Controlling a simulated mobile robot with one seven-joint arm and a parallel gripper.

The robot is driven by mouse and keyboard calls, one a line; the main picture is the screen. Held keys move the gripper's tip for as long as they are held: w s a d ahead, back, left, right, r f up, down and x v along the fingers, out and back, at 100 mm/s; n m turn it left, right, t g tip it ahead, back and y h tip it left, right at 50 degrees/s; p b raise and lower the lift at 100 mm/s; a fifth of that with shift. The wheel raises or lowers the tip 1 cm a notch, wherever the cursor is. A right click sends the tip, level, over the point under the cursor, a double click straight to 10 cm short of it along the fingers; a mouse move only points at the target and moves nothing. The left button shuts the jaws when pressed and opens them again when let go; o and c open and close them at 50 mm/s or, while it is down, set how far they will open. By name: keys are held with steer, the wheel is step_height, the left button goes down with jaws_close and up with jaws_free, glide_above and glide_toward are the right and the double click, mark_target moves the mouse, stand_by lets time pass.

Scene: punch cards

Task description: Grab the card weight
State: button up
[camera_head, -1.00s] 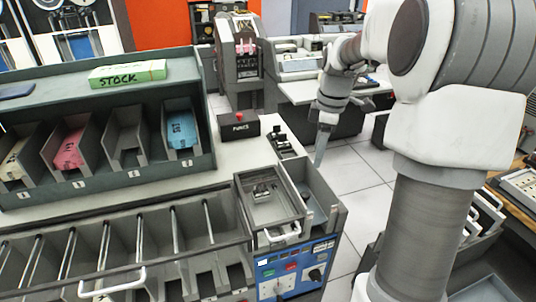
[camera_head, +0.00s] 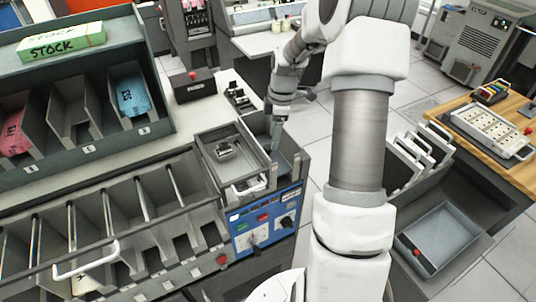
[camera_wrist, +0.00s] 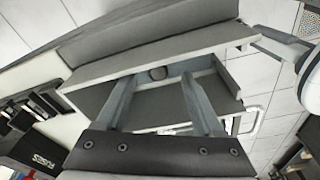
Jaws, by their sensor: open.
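A small metal block with a raised grip, which looks like the card weight (camera_head: 226,150), lies in the open-topped grey tray (camera_head: 206,166) of the blue-fronted machine in the head view. I cannot be sure that it is the weight. My gripper (camera_head: 275,142) points down over the narrow compartment just right of that tray. In the wrist view, my gripper (camera_wrist: 162,80) is open, its two fingers apart, reaching into a grey compartment. A small dark round shape (camera_wrist: 158,73) shows on the compartment wall between the fingertips. I see nothing held.
The machine's blue control panel (camera_head: 266,220) faces front. A slotted sorter rack (camera_head: 95,215) adjoins at left. A dark box with a red button (camera_head: 193,86) and a small black device (camera_head: 239,97) stand behind. A card shelf (camera_head: 80,150) is at the back left.

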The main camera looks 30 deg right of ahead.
mark_target(268, 146)
steer(key=f, duration=0.1)
steer(key=a+f, duration=0.1)
steer(key=f, duration=0.2)
steer(key=shift+w+a+p, duration=0.25)
steer(key=shift+w+p, duration=0.1)
steer(key=shift+f, duration=0.55)
jaws_close()
steer(key=shift+r, duration=0.1)
stand_by(0.5)
